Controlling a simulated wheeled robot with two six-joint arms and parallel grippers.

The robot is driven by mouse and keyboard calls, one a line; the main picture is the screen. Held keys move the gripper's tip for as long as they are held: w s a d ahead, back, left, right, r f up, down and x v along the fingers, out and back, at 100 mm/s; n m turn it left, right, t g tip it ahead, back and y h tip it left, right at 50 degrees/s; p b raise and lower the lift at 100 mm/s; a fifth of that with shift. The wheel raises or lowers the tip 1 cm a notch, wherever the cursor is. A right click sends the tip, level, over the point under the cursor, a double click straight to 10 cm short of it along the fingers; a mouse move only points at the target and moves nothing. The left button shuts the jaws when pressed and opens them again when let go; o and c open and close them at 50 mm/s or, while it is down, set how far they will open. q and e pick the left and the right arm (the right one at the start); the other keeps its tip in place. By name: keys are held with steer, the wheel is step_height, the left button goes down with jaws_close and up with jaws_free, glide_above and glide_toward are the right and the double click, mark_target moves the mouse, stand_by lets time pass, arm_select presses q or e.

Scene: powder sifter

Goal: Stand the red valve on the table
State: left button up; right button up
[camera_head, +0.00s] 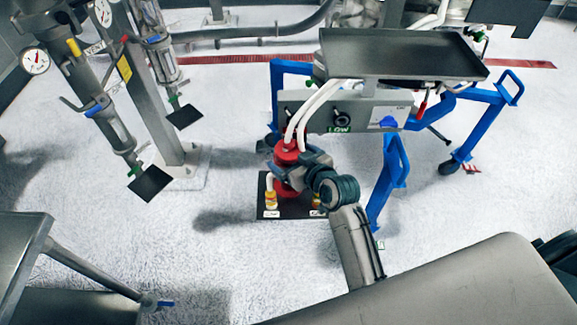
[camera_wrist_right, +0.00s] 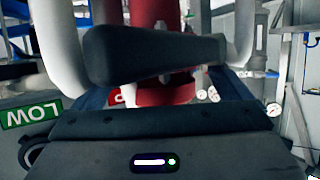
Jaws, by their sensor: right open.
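The red valve (camera_head: 286,153) stands upright at the middle of the head view, with white hoses (camera_head: 307,105) running up from it. My right gripper (camera_head: 285,168) is at its side, open, with its dark fingers partly covering the valve's middle. In the right wrist view the red valve (camera_wrist_right: 160,95) shows close behind one dark finger, with white hoses on both sides. I cannot tell whether the fingers touch it. A steel table (camera_head: 22,240) stands at the lower left. My left gripper is not in view.
A black plate (camera_head: 262,205) with yellow-banded fittings lies under the valve. A blue-legged frame (camera_head: 392,170) carrying a grey tray (camera_head: 400,42) stands right behind it. Gauged columns (camera_head: 85,90) stand at the left. The floor between the columns and the plate is clear.

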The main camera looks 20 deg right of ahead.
steer(key=shift+x, duration=1.15)
steer(key=shift+s, duration=0.1)
jaws_close()
